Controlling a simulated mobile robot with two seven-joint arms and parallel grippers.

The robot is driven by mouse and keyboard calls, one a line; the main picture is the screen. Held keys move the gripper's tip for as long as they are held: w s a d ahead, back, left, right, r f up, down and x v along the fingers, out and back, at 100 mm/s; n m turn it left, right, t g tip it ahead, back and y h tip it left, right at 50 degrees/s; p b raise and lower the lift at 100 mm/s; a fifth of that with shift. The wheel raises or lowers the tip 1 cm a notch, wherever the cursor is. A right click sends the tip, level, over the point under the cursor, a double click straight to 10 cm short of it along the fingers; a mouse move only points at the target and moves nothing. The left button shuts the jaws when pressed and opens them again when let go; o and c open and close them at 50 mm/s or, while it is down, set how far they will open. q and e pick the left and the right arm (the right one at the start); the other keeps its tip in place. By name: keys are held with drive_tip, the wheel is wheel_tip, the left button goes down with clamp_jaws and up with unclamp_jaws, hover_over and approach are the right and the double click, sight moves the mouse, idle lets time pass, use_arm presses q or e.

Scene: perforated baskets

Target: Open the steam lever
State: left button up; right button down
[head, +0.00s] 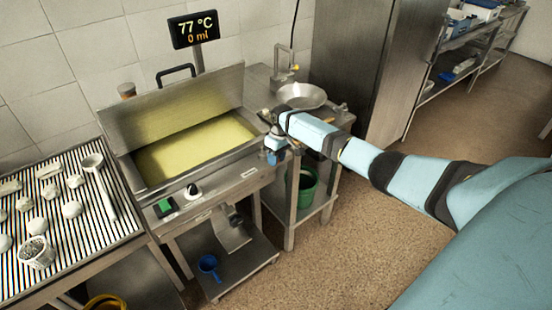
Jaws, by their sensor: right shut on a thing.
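My right gripper (274,143) is at the right front corner of the steel vat (180,100), with its arm reaching in from the right. It is shut on what appears to be the steam lever, beside the vat's rim. The gripper and wrist hide most of the lever, so its angle cannot be told. The vat's lid stands raised, and yellow liquid (195,150) fills the basin. A display (194,30) above reads 77 °C and 0 ml. My left gripper is not in view.
A ribbed draining table (70,215) with white lumps, a ladle and a perforated basket (37,252) stands at left. A metal bowl (302,96) sits on the right counter, above a green bucket (303,187). Floor at right is clear.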

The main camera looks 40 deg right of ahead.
drive_tip(key=shift+w+r, duration=0.1)
drive_tip(key=c, duration=0.8)
unclamp_jaws()
drive_tip(key=d+r, duration=0.1)
drive_tip(key=r, duration=0.8)
drive_tip(key=d+r+b, duration=0.1)
drive_tip(key=r, duration=0.3)
drive_tip(key=shift+w+d+r, duration=0.25)
drive_tip(key=shift+w+d, duration=0.05)
drive_tip(key=shift+f, duration=0.1)
